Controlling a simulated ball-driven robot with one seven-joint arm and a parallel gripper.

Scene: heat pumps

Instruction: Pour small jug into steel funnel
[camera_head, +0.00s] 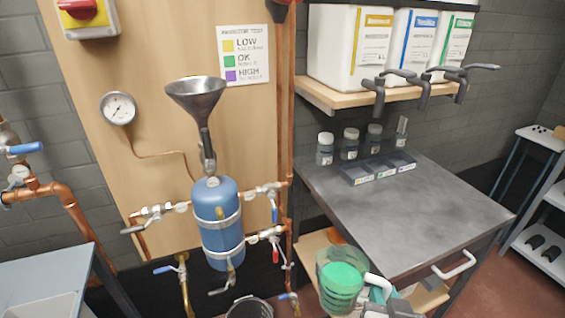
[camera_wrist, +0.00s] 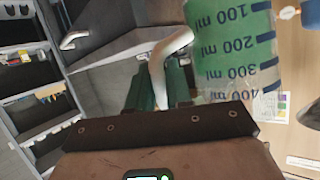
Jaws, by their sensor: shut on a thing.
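The small jug (camera_head: 341,287) is clear with green liquid in it and a white handle. It is at the bottom of the head view, in front of the workbench, and looks roughly upright. In the wrist view the jug (camera_wrist: 236,50) shows its millilitre marks. My gripper (camera_head: 378,294) is shut on the handle; its green fingers (camera_wrist: 160,86) close around the handle in the wrist view. The steel funnel (camera_head: 196,94) stands open upward above the blue tank (camera_head: 217,212), to the upper left of the jug and well apart from it.
The workbench (camera_head: 440,215) holds small bottles and a divided tray (camera_head: 378,168). A shelf (camera_head: 330,96) above carries white canisters with taps. Copper pipes (camera_head: 285,150) and valves surround the tank. A dark bucket (camera_head: 249,308) stands below it. Open space lies between jug and funnel.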

